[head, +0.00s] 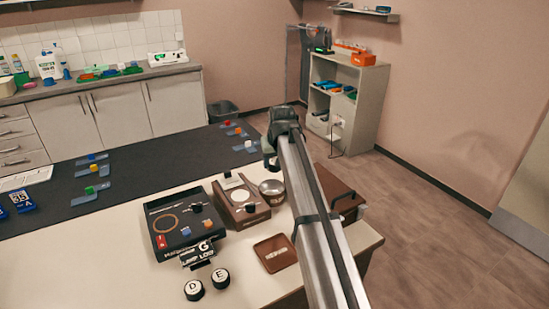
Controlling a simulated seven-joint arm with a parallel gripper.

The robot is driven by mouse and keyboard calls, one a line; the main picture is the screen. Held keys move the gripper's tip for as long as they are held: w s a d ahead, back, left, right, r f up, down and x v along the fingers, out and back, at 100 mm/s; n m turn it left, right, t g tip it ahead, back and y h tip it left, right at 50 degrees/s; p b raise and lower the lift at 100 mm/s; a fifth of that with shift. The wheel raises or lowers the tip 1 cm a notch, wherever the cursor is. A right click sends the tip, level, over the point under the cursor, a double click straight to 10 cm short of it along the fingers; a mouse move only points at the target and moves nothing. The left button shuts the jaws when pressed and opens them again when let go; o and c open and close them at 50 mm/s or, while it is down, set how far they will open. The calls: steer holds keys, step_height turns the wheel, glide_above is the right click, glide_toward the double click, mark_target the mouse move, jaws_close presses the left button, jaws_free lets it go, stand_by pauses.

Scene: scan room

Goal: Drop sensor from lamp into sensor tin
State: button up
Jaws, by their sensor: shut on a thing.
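My gripper (271,161) is at the upper middle of the head view, at the far end of my silver arm. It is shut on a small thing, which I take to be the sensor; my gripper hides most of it. A round silver metal bowl (271,190), which looks like the sensor tin, stands on the white table just below my gripper in the picture. Left of it is a brown box (241,212) with a pale round disc and a black knob, perhaps the lamp. A "LAMP LOW" sign (197,254) stands in front.
A black panel (183,222) with a copper ring stands left of the brown box. A brown labelled tray (275,253) and black D (193,290) and E (221,278) knobs are nearer. A brown case (341,192) stands right, behind my arm. The dark mat (150,178) has free room.

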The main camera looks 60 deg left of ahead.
mark_target(275, 171)
steer(key=shift+f, duration=2.3)
steer(key=o, duration=1.2)
steer(key=shift+c, duration=0.2)
steer(key=v, duration=1.4)
steer(key=shift+f, duration=0.1)
